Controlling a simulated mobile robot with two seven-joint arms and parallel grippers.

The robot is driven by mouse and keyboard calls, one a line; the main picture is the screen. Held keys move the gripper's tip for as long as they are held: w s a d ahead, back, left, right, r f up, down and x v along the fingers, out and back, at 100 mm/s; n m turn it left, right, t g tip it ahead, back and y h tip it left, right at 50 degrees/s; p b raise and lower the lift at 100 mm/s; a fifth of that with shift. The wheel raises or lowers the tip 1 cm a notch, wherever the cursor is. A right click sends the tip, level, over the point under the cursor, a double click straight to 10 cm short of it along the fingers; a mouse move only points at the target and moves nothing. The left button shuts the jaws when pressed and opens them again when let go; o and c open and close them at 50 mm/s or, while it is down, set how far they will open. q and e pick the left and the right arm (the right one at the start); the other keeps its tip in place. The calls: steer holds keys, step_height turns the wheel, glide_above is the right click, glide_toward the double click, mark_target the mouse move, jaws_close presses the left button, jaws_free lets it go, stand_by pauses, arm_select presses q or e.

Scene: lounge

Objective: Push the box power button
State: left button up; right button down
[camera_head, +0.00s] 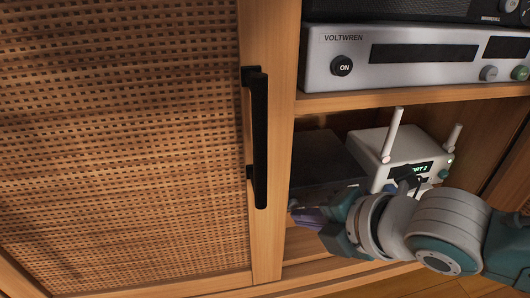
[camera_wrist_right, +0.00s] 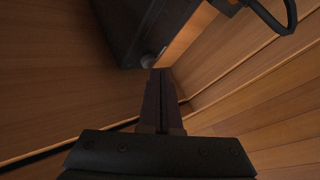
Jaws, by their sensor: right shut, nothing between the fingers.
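A dark box (camera_head: 322,160) sits on the lower shelf of the cabinet, left of a white router. In the right wrist view the dark box (camera_wrist_right: 150,25) fills the upper middle, with a small round grey button or knob (camera_wrist_right: 147,61) at its lower front edge. My right gripper (camera_head: 303,214) is shut and empty in front of the box. In the right wrist view its fingertips (camera_wrist_right: 160,72) appear just beside and below the round knob; I cannot tell whether they touch it. The box's front face is mostly hidden in the head view. My left gripper is not in view.
A silver VOLTWREN unit (camera_head: 400,58) with an ON button stands on the shelf above. The white router (camera_head: 400,150) with two antennas is right of the box. A woven cabinet door (camera_head: 120,130) with a black handle (camera_head: 259,135) is at left.

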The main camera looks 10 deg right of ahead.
stand_by(0.5)
steer(key=shift+w, duration=0.2)
steer(key=shift+w, duration=0.25)
steer(key=shift+s+p, duration=0.4)
steer(key=shift+s+r, duration=0.1)
steer(key=shift+s, duration=0.1)
steer(key=shift+s+d+p, duration=0.1)
steer(key=shift+s+p, duration=1.8)
steer(key=shift+s, duration=0.95)
